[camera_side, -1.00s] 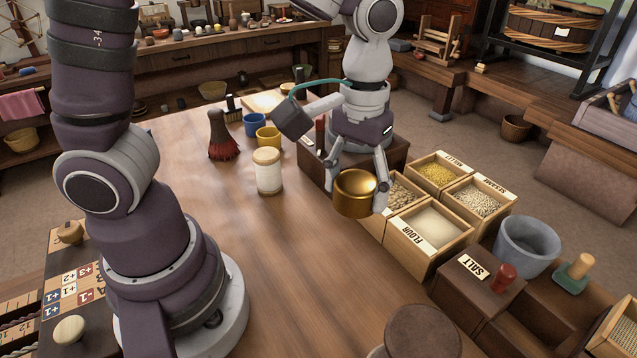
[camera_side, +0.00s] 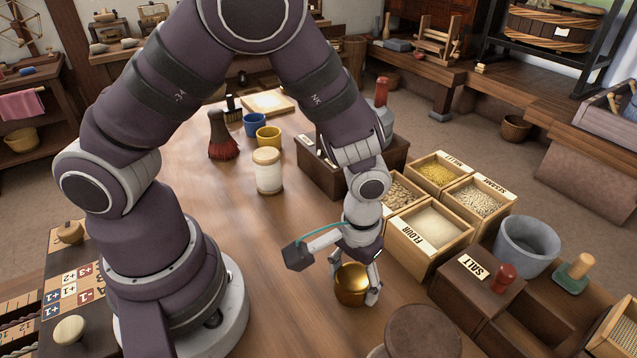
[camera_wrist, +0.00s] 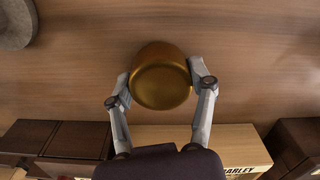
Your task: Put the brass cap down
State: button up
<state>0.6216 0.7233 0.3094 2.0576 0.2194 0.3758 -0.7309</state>
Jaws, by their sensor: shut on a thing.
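The brass cap (camera_side: 351,285) is a round, shiny golden piece in the side view, over the front right part of the wooden table. My gripper (camera_side: 354,283) is shut on it, with one finger on each side. The wrist view shows the cap (camera_wrist: 161,76) between the two fingertips of my gripper (camera_wrist: 160,84), with bare wood around it. I cannot tell whether its underside touches the table.
The flour box (camera_side: 428,232) and other grain boxes stand right of the cap. The salt box (camera_side: 474,284) and a round brown lid (camera_side: 424,333) are close by. A cream-lidded jar (camera_side: 268,172) stands farther back. The table (camera_side: 265,270) left of the cap is clear.

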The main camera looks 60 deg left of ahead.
aim_at(353, 277)
jog(key=shift+f, duration=0.25)
jog(key=o, duration=1.1)
jog(key=shift+o, duration=0.2)
jog(key=shift+r, duration=0.1)
notch_tip(353, 277, up, 12)
jog(key=s+a+r+m+t, duration=0.3)
jog(key=s+a+r+t, duration=0.2)
jog(key=a+r, duration=0.3)
jog(key=shift+a+r+t, duration=0.2)
jog(key=shift+a+t, duration=0.1)
jog(key=shift+a, duration=0.2)
jog(key=shift+w, duration=0.1)
